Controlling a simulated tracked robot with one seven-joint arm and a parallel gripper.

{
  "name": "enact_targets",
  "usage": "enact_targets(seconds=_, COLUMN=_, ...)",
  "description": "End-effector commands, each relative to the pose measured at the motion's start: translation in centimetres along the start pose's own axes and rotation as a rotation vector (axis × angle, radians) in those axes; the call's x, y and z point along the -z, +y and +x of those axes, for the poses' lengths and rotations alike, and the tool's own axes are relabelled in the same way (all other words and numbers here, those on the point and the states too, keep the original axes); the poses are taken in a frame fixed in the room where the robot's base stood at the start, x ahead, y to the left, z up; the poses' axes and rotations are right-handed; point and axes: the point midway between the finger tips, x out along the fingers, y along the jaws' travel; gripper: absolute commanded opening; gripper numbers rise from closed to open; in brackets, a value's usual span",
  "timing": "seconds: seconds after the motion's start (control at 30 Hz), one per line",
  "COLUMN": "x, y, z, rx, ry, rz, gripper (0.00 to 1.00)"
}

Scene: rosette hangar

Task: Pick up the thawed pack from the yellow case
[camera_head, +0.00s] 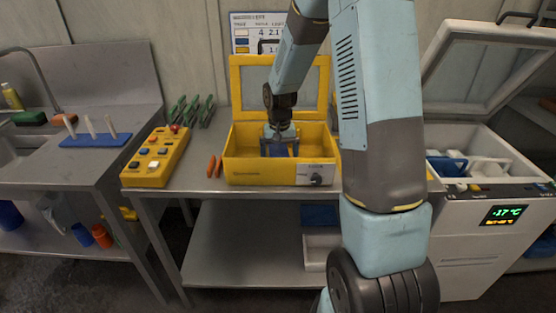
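The yellow case (252,172) stands open on the metal bench, its lid raised at the back. My gripper (279,146) reaches down into the case from above. A blue pack (281,151) shows inside, at and just below my gripper. The case's front wall hides the lower part of the case interior. The picture is too small to tell whether the fingers are closed on the pack or apart around it.
A yellow button box (157,157) and orange-handled items (214,166) lie left of the case. An open white freezer (484,210) reading -17 °C stands at the right, holding blue and white things. A sink bench (72,152) is at the left.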

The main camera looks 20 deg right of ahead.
Motion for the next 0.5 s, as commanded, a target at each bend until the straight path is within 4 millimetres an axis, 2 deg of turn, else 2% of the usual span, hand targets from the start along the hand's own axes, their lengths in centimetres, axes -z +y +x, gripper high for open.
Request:
enact_targets(seconds=0.13, x=0.0, y=0.0, z=-0.02, rx=0.0, ry=0.0, rz=0.0, gripper=1.0)
enact_targets(seconds=0.5, x=-0.01, y=-0.03, z=-0.03, rx=0.0, ry=0.0, rz=-0.001, gripper=0.65)
